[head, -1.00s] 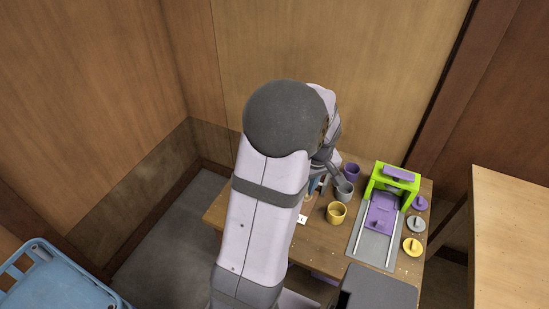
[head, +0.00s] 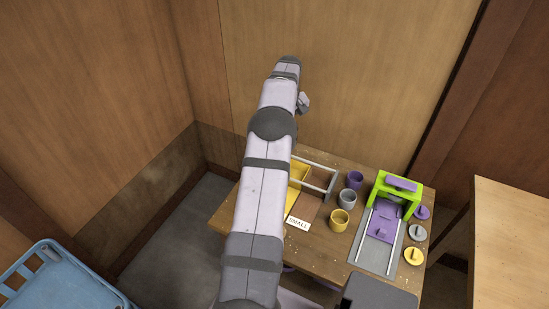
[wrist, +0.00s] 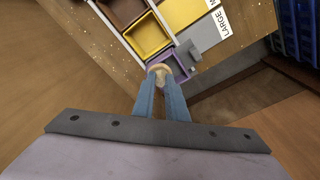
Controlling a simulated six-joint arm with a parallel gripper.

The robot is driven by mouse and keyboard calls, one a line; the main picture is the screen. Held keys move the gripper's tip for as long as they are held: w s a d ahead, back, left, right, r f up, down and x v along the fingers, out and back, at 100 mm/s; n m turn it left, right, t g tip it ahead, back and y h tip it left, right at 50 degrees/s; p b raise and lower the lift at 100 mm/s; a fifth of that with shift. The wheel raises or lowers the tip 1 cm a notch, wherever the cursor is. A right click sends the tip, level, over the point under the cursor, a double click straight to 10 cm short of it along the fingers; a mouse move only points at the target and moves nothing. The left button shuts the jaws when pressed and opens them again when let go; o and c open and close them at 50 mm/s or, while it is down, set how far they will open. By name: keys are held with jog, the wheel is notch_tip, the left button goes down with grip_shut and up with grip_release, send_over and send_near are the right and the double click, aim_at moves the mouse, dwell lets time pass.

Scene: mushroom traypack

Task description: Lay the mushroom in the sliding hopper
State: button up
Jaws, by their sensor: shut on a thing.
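A pale mushroom (wrist: 157,70) shows at the tips of my gripper (wrist: 160,82) in the wrist view. The gripper's two blue fingers are shut on it. The mushroom appears in front of a purple-edged box (wrist: 182,68), at the end of a row of coloured compartments; its height above is unclear. A grey block (wrist: 195,57) is beside that box. I cannot tell for certain which part is the sliding hopper. In the head view, a grey-railed frame (head: 317,161) with yellow and brown compartments shows right of my arm. The fingers and mushroom are not discernible there.
Purple (head: 355,181), grey (head: 347,198) and yellow (head: 339,220) cups stand on the wooden table (head: 312,253). A green frame (head: 412,198) spans a purple block (head: 383,229) between rails. Purple, grey and yellow lids lie at the right. A blue rack (head: 62,275) stands lower left.

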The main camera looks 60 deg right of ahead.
jog(key=shift+w+d+f+p, duration=0.1)
jog(key=shift+w+f+p, duration=0.4)
jog(key=shift+f, duration=1.05)
jog(key=shift+w+d+f+p, duration=0.15)
jog(key=shift+w+f, duration=0.6)
jog(key=shift+f, duration=0.8)
jog(key=shift+w+f+p, duration=0.4)
jog(key=shift+w+f, duration=0.25)
jog(key=shift+f, duration=0.9)
jog(key=shift+f, duration=0.15)
jog(key=o, duration=0.7)
jog(key=shift+o, duration=0.2)
notch_tip(320, 180, up, 12)
jog(key=a+b, duration=0.1)
jog(key=shift+s+b, duration=0.3)
jog(key=shift+b, duration=0.1)
